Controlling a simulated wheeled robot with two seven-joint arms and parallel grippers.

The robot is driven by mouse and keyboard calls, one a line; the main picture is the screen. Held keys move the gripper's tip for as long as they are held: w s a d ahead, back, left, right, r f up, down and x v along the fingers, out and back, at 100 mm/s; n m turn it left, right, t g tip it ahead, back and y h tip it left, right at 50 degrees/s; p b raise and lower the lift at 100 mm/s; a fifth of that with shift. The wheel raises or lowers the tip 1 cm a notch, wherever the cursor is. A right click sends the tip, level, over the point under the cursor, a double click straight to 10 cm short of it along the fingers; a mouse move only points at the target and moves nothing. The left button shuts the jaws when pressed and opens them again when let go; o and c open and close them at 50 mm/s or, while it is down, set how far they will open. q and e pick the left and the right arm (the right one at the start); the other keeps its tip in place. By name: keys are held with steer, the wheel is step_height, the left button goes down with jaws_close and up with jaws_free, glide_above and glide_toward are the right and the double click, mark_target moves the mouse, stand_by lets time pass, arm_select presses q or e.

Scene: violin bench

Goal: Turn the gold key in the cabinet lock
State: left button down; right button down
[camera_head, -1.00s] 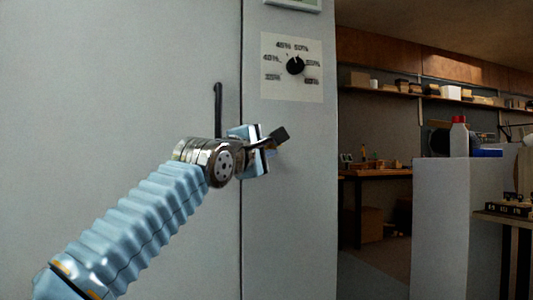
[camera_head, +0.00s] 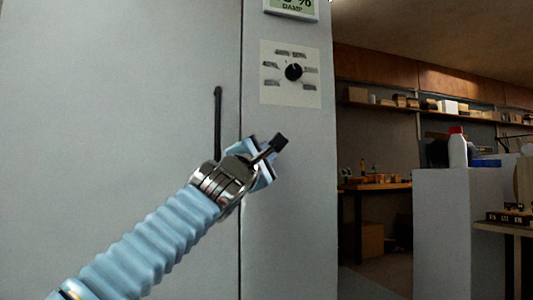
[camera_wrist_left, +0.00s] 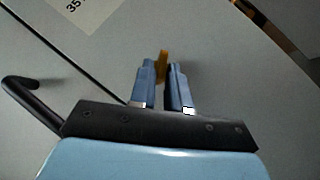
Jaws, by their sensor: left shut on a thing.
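The gold key (camera_wrist_left: 163,62) shows in the left wrist view as a narrow gold piece between my left gripper's fingers. My left gripper (camera_wrist_left: 163,76) is shut on it, its two blue fingers on either side. In the head view my left gripper (camera_head: 262,165) is at the cabinet front (camera_head: 285,220), on the narrow panel just right of the door seam. The key is hidden by the gripper in the head view. The lock itself is hidden, so I cannot see how deep the key sits. My right gripper is not in view.
A black door handle (camera_head: 218,122) stands left of the gripper. A black dial (camera_head: 293,72) on a pale plate is above it, with a display (camera_head: 292,8) higher up. To the right are a workbench (camera_head: 378,186), a shelf (camera_head: 440,110) and a white bottle (camera_head: 458,148).

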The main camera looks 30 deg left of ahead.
arm_select(q)
steer(key=shift+f, duration=0.1)
steer(key=c, duration=1)
jaws_free()
steer(key=shift+w, duration=0.15)
